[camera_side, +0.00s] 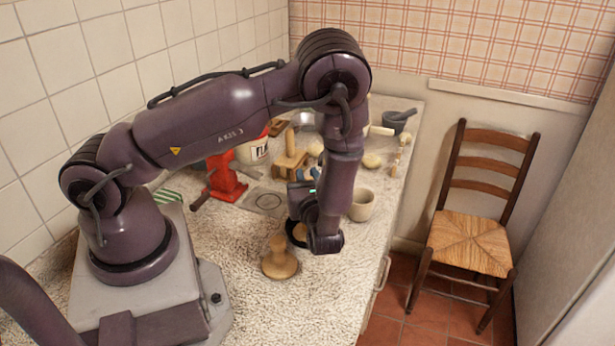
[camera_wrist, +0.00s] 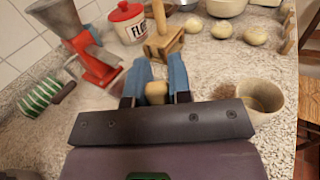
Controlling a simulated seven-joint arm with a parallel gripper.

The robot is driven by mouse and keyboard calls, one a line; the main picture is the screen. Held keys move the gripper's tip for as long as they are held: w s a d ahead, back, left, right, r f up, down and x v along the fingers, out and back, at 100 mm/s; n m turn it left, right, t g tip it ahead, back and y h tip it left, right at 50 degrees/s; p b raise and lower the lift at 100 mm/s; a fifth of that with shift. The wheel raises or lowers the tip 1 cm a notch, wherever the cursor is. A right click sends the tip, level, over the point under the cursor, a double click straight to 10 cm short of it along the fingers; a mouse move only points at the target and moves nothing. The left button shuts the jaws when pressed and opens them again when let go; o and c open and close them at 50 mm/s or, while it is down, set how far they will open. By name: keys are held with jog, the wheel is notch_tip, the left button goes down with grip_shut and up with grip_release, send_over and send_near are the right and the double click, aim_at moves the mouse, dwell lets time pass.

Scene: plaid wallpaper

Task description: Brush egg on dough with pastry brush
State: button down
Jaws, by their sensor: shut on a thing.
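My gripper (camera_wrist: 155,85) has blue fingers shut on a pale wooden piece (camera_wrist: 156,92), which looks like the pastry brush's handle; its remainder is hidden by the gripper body. A fuzzy brown patch (camera_wrist: 222,91), possibly bristles, shows just left of a beige cup (camera_wrist: 262,97); I cannot tell whether it joins the held piece. The cup's contents are not clear. In the side view my gripper (camera_side: 306,180) is partly hidden by my wrist, left of and behind the cup (camera_side: 362,205). Several round dough pieces (camera_wrist: 255,35) lie farther back, one also visible in the side view (camera_side: 372,160).
A red-and-grey grinder (camera_wrist: 95,65), a flour canister (camera_wrist: 127,20) and a wooden press (camera_wrist: 163,42) stand beyond my gripper. A wooden knobbed object (camera_side: 280,258) is in front. A grey mortar (camera_side: 398,121) sits at the back. A chair (camera_side: 475,220) stands right of the counter.

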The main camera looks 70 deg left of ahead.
jog(key=shift+f, duration=0.25)
jog(key=shift+d, duration=0.15)
jog(key=shift+s+d, duration=0.15)
jog(key=shift+d, duration=0.4)
jog(key=shift+x, duration=1.4)
jog(key=shift+v, duration=1.4)
jog(key=shift+x, duration=1.4)
jog(key=shift+d, duration=0.1)
jog(key=shift+v, duration=1.25)
